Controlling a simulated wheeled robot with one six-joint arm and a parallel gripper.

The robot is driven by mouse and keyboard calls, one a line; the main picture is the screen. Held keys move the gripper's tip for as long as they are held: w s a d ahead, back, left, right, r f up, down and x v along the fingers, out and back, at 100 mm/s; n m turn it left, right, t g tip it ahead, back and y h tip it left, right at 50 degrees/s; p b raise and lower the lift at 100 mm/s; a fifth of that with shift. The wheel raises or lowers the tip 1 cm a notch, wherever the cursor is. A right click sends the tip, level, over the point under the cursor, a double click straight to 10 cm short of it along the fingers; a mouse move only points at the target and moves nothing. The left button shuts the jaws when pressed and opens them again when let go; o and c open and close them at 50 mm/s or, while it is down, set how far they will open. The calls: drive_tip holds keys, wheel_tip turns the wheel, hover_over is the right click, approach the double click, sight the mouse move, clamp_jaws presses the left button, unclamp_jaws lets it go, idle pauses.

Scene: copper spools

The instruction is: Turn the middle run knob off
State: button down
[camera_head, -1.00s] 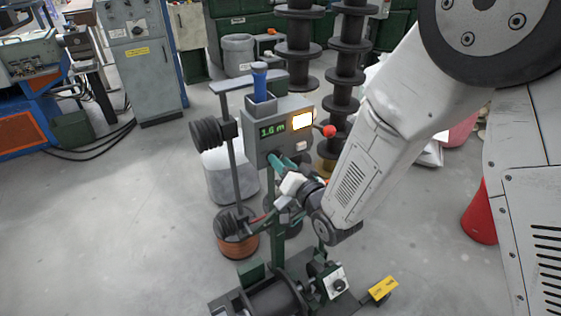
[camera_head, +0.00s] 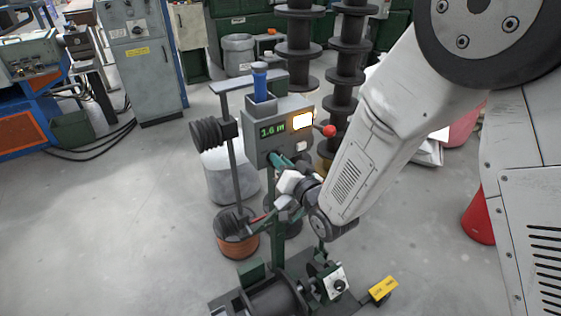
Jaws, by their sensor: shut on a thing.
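A dark round knob (camera_head: 339,284) sits on a white plate low on the winding stand, to the right of the black drum; its setting is too small to read. My gripper (camera_head: 284,184) is above and left of that knob, apart from it, in front of the grey meter box (camera_head: 259,145). A teal part (camera_head: 279,160) shows at the gripper, between it and the box. The jaws look closed on this part, but my wrist hides much of the grip. The box's display reads 1.6 m.
A red ball-ended lever (camera_head: 328,131) juts from the box's right side. A red cone-shaped thing (camera_head: 478,218) stands at right. Floor at left is clear.

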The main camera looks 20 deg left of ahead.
drive_tip(key=n, duration=1.3)
drive_tip(key=shift+s+a, duration=0.15)
idle(0.5)
drive_tip(key=c, duration=1.4)
unclamp_jaws()
drive_tip(key=shift+c, duration=0.2)
drive_tip(key=v, duration=0.7)
drive_tip(key=shift+s+d, duration=0.25)
